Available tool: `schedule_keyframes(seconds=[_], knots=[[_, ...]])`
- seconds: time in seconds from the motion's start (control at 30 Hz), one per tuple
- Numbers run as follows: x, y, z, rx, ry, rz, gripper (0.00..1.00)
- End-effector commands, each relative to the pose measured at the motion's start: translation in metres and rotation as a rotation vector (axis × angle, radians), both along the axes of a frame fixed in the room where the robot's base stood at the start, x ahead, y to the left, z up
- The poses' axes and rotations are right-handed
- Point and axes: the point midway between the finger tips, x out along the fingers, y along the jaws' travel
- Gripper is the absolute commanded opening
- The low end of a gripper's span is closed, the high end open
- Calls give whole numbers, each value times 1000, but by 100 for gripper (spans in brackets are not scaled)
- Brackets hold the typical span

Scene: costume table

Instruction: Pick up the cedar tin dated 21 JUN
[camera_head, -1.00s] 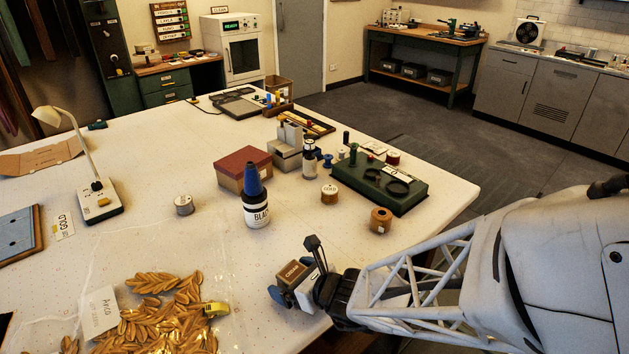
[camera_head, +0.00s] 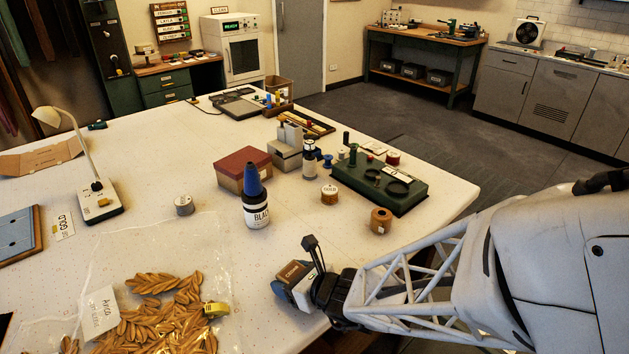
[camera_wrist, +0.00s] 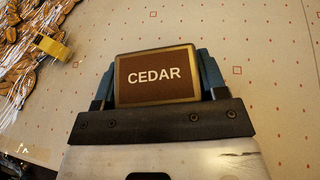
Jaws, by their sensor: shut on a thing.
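The cedar tin (camera_wrist: 155,76) has a brown lid marked CEDAR with a brass-coloured rim. In the wrist view it sits between the two blue fingers of my gripper (camera_wrist: 155,78), which is shut on it. In the head view my gripper (camera_head: 290,282) holds the small brown-topped tin (camera_head: 294,271) over the front right part of the table. No date shows on the faces in view. I cannot tell how far the tin is from the tabletop.
Left of my gripper lie gold leaves (camera_head: 165,310) in a clear bag with a yellow tag (camera_head: 216,309). The table between is clear.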

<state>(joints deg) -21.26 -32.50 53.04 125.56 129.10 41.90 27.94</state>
Motion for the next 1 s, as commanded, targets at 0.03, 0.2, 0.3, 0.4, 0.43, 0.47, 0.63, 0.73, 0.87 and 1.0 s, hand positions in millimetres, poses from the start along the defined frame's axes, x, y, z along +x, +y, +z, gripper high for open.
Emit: schedule_keyframes(seconds=[0.03,0.2,0.3,0.4,0.43,0.47,0.63,0.73,0.87,1.0], knots=[[0,0,0,0,0,0,44],[0,0,0,0,0,0,41],[0,0,1,0,0,0,41],[0,0,3,0,-1,0,41],[0,0,4,0,-1,0,41],[0,0,5,0,-1,0,41],[0,0,18,1,-3,1,41],[0,0,31,2,-2,0,41],[-10,-6,37,1,-1,-1,41],[-27,-16,39,1,-2,-1,41]])
